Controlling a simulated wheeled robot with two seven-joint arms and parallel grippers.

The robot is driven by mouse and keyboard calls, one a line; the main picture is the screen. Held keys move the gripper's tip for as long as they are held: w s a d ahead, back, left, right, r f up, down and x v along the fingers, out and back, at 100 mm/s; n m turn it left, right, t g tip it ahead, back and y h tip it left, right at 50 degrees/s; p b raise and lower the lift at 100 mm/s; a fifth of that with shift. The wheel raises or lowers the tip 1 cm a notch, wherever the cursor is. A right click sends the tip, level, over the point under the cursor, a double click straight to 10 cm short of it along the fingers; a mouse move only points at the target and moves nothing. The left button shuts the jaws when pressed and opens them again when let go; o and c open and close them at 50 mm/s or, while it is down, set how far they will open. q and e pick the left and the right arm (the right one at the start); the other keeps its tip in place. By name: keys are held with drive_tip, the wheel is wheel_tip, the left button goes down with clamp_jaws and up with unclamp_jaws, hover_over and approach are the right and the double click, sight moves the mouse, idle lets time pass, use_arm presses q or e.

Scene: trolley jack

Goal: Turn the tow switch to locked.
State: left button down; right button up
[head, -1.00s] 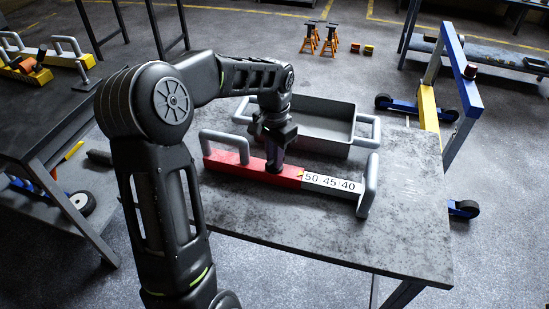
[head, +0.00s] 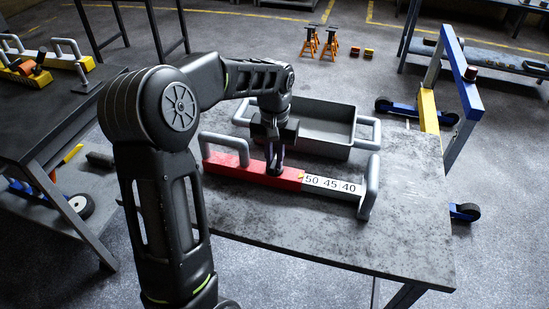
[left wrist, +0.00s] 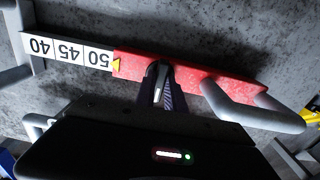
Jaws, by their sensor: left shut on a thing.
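A long bar tool (head: 285,178) lies on the grey table, with a red sleeve (head: 225,164) on its left and a white scale marked 50, 45, 40 (head: 333,184) on its right. A grey handle stands at each end. My left gripper (head: 274,168) points down at the red sleeve, close to its scale end. In the left wrist view the fingers (left wrist: 163,85) are at the sleeve's edge (left wrist: 190,80), beside a small yellow pointer (left wrist: 117,64). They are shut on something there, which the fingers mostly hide. I cannot make out a tow switch. My right gripper is out of view.
A grey open tray (head: 325,125) with side handles stands behind the bar. The table's front right (head: 390,245) is clear. A blue and yellow frame (head: 465,85) stands to the right. A dark bench (head: 60,110) with yellow tools is at the left.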

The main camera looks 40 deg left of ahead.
sight(274, 161)
use_arm(q)
drive_tip(key=c, duration=1.4)
unclamp_jaws()
wheel_tip(274, 161, up, 8)
drive_tip(key=shift+f, duration=0.1)
